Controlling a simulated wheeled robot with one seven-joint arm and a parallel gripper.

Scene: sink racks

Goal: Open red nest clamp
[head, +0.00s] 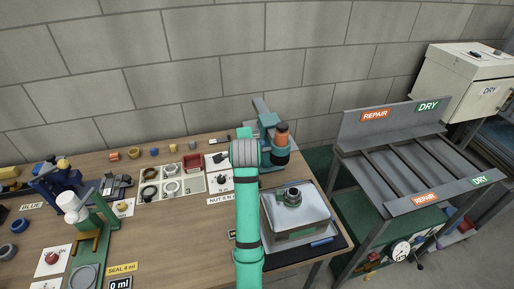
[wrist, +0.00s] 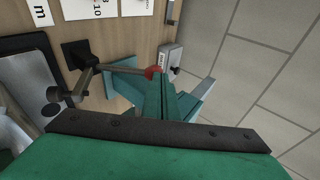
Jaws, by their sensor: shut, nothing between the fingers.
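In the wrist view, a clamp-like lever shows at the upper left: a grey rod (wrist: 120,70) runs from a dark square plate (wrist: 75,52) to a red ball knob (wrist: 152,72). A second grey arm leads from the plate down to a round grey end. My gripper (wrist: 164,82) is shut and empty, its green fingers pointing at the knob. The fingertips appear very close to the knob; I cannot tell whether they touch. In the head view, my arm covers this area and I cannot make out the clamp.
A grey box with a round fitting (head: 292,196) sits on a dark mat at the right. Trays of rings (head: 170,188) lie left. A grey repair/dry rack (head: 415,165) is further right.

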